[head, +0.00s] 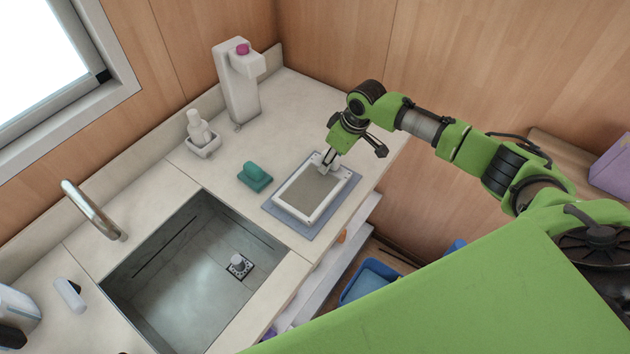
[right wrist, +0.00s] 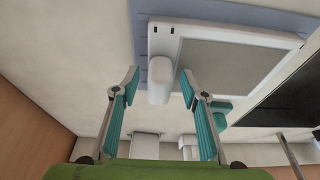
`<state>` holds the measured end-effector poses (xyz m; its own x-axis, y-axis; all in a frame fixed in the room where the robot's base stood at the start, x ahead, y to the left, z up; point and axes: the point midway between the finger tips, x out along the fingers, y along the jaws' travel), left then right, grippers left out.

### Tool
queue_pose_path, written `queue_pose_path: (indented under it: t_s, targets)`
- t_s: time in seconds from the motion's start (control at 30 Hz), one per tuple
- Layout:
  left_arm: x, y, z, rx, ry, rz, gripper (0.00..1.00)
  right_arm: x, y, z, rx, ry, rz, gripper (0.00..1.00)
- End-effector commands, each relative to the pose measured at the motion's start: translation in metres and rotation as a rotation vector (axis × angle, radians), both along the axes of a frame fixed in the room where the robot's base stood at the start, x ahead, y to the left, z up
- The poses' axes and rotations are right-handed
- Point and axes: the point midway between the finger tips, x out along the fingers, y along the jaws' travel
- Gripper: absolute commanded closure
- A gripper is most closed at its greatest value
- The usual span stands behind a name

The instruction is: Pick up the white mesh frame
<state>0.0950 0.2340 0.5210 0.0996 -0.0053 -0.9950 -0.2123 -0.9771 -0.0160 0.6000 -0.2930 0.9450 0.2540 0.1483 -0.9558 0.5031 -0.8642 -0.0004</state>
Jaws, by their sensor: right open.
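The white mesh frame (head: 297,207) lies on a blue-grey mat (head: 278,214) on the counter, right of the sink. It has a white border with a grey mesh centre. In the right wrist view the frame (right wrist: 286,40) shows at the top with a white handle-like tab (right wrist: 162,80) sticking out. My right gripper (head: 326,160) is at the frame's far end. In the right wrist view the right gripper (right wrist: 160,86) is open, with one teal-padded finger on each side of the tab and gaps between. My left gripper is not in view.
A teal object (head: 254,177) sits left of the mat. A sink (head: 190,285) with a tap (head: 93,210) lies to the left. A white dispenser (head: 238,85) and a bottle in a holder (head: 201,137) stand at the back. A blue bin (head: 368,281) is below the counter.

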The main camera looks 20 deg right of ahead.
Motion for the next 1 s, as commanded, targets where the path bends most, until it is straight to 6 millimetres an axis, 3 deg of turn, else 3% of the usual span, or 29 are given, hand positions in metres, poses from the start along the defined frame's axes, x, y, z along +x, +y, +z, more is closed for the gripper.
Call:
queue_pose_path:
  t_s: [0.2, 0.37, 0.77, 1.0]
  targets:
    - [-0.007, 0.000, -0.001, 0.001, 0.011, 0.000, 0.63, 0.000, 0.000, -0.001, -0.001, 0.000, 0.000, 0.60]
    - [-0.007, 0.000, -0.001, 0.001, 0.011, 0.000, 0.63, 0.000, 0.000, -0.001, -0.001, 0.000, 0.000, 1.00]
    - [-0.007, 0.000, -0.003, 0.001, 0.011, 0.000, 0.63, 0.001, 0.000, 0.002, 0.001, -0.003, -0.001, 1.00]
    - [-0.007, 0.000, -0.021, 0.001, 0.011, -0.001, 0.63, 0.003, 0.000, 0.023, 0.001, -0.007, -0.001, 1.00]
